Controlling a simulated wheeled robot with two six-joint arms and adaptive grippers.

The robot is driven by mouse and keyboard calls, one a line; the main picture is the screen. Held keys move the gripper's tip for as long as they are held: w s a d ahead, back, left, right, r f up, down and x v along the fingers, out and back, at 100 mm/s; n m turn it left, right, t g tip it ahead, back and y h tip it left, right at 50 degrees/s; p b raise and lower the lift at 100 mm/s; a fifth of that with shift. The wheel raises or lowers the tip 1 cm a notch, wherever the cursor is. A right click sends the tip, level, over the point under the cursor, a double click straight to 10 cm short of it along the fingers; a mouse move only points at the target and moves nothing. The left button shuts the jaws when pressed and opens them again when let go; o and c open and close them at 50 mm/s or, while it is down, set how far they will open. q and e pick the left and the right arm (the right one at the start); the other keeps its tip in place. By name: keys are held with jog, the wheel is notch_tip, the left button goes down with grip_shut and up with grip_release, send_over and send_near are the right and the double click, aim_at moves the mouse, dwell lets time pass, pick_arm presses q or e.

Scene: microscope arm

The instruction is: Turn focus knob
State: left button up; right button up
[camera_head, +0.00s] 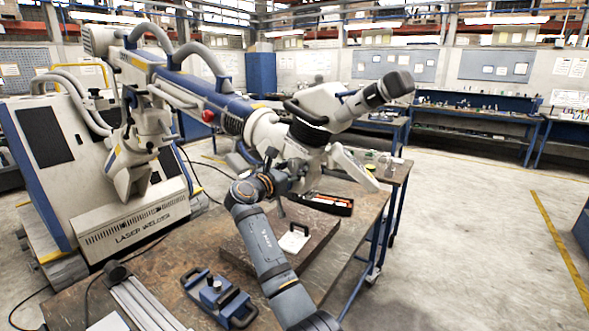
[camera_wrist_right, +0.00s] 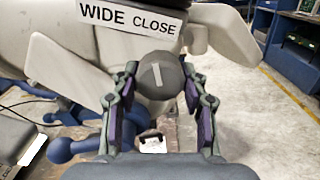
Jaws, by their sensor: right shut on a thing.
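The microscope head (camera_head: 322,105) hangs on the end of the laser welder's arm above the workbench. In the right wrist view, the grey round focus knob (camera_wrist_right: 160,75) with a white line mark sits under a label (camera_wrist_right: 132,17) reading "WIDE CLOSE". My right gripper (camera_wrist_right: 163,92) has its fingers on both sides of the knob and is shut on it. In the head view, my right gripper (camera_head: 274,172) is up against the underside of the microscope head, and the knob is hidden there. My left gripper is not in view.
The workbench (camera_head: 178,275) carries a dark plate with a small white handled piece (camera_head: 293,238), a blue clamp-like tool (camera_head: 219,298) and a red-black tray (camera_head: 325,204). The laser welder cabinet (camera_head: 135,223) stands at left. The floor at right is clear.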

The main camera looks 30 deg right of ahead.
jog(key=m+b, duration=0.1)
jog(key=m, duration=0.2)
jog(key=shift+f, duration=0.1)
jog(key=shift+w+m+b, duration=0.1)
jog(key=shift+m+b, duration=0.45)
jog(key=shift+m, duration=1.25)
jog(key=o, duration=1.1)
jog(key=shift+a, duration=0.1)
jog(key=shift+o, duration=0.2)
